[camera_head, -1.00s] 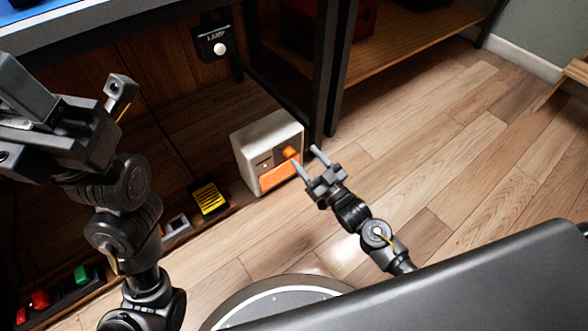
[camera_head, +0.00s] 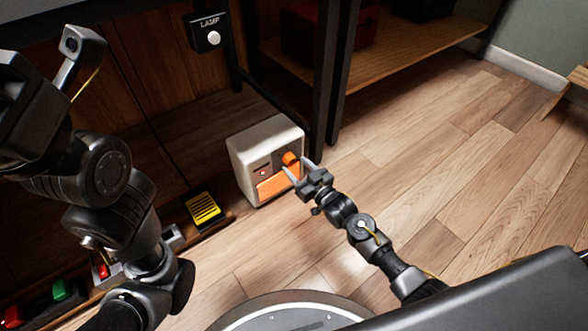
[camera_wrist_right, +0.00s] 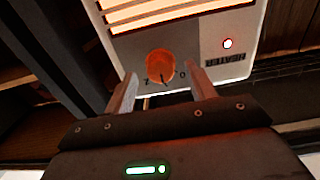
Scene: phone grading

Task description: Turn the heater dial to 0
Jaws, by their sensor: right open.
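The white heater (camera_head: 240,152) stands on the floor, with an orange dial (camera_head: 289,158) on its front above a glowing orange grille (camera_head: 278,183). My right gripper (camera_head: 296,166) is open, with its fingertips at the dial. In the right wrist view the heater appears upside down, and the dial (camera_wrist_right: 160,66) lies just beyond and between the open fingers (camera_wrist_right: 163,88). A dark pointer mark on the dial lies between the printed 2 and 0. Contact with the dial cannot be told. My left arm fills the left side; its fingers are not visible.
A lamp switch box (camera_head: 208,34) hangs above, left of the heater. A dark table leg (camera_head: 328,95) stands just behind the heater's right side. A yellow-labelled block (camera_head: 203,208) and red and green buttons (camera_head: 59,289) line the strip at lower left. Wooden floor (camera_head: 440,165) on the right is clear.

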